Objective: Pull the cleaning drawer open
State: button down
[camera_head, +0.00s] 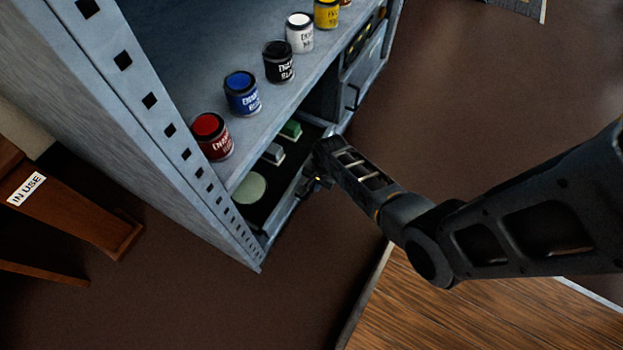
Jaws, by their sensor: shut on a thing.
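The cleaning drawer (283,210) is low in the grey metal shelf unit and stands partly open. Its dark inside shows a pale green round thing (250,188), a grey block (273,153) and a green block (291,130). My gripper (312,184) is at the drawer's front edge, shut on the drawer handle. The handle and the fingertips are mostly hidden by the gripper and the dark surroundings.
Paint cans in red (212,137), blue (242,93), black and other colours stand on the shelf above. A wooden piece with an "IN USE" sign (26,189) stands at left. Brown floor beside the unit is clear.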

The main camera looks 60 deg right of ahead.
jog(key=s+p, duration=0.5)
jog(key=s, duration=1.3)
jog(key=shift+s+d+p, duration=0.25)
jog(key=shift+d+p, duration=0.05)
jog(key=shift+p, duration=0.1)
jog(key=c, duration=1.2)
grip_release()
jog(key=shift+o, duration=0.2)
notch_tip(320, 180, up, 8)
jog(key=s+p, duration=0.1)
jog(key=p, duration=0.3)
jog(key=shift+s+f, duration=0.15)
jog(key=shift+s, duration=0.05)
